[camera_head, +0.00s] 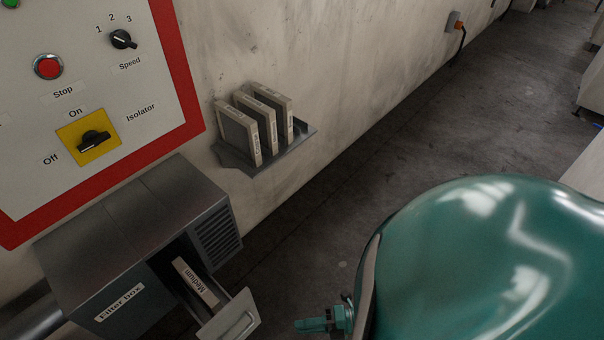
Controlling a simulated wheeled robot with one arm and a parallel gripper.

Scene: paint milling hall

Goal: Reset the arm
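Neither my arm nor my gripper shows in the head view, so I cannot see its pose or whether it holds anything. A grey filter box (127,220) is on the wall at the lower left. Its drawer (238,314) is pulled out, and a filter labelled "Medium" (197,283) lies in it. A small wall shelf (285,153) to the upper right of the box carries three upright filters (257,122) side by side.
A control panel (100,75) with a red border has a red Stop button (48,67), a Speed knob (123,39) and a yellow Isolator switch (92,141). A large glossy teal body (490,270) fills the lower right. Bare floor (440,130) runs along the wall.

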